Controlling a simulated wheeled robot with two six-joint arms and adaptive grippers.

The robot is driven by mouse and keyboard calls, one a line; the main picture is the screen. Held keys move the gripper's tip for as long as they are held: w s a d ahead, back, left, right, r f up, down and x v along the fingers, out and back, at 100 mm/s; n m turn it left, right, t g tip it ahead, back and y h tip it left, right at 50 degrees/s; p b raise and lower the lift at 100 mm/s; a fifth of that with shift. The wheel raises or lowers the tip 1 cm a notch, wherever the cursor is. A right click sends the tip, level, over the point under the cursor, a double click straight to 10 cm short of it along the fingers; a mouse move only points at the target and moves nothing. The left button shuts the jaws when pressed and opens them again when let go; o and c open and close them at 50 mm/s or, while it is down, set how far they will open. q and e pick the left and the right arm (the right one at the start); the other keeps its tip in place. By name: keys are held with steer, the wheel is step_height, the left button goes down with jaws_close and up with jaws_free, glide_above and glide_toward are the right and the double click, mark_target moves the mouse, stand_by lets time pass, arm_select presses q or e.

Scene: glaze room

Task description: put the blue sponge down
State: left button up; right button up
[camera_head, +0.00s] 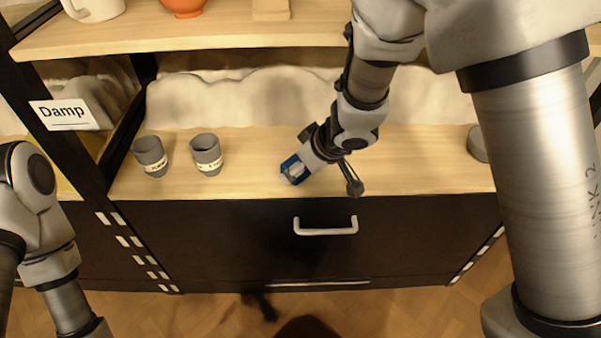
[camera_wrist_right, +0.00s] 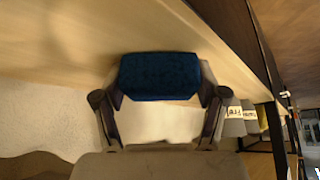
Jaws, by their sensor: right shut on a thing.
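The blue sponge (camera_head: 289,167) is in my right gripper (camera_head: 297,169), low over the wooden shelf board (camera_head: 420,170), near its front edge. In the right wrist view the sponge (camera_wrist_right: 160,72) spans the gap between the two fingers of my right gripper (camera_wrist_right: 160,94), which is shut on it. I cannot tell whether the sponge touches the board. My left arm shows at the left of the head view, but its gripper is out of the picture.
Two grey labelled cups (camera_head: 150,156) (camera_head: 206,154) stand left of the sponge. A grey round thing (camera_head: 479,144) sits at the board's right end, partly behind my arm. A drawer handle (camera_head: 326,227) sticks out below. The board's middle right is clear.

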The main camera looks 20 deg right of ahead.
steer(key=shift+r, duration=0.1)
steer(key=shift+s+f, duration=0.15)
steer(key=shift+f, duration=0.15)
steer(key=o, duration=1.6)
steer(key=shift+f, duration=0.15)
steer(key=shift+c, duration=0.2)
steer(key=shift+f, duration=0.1)
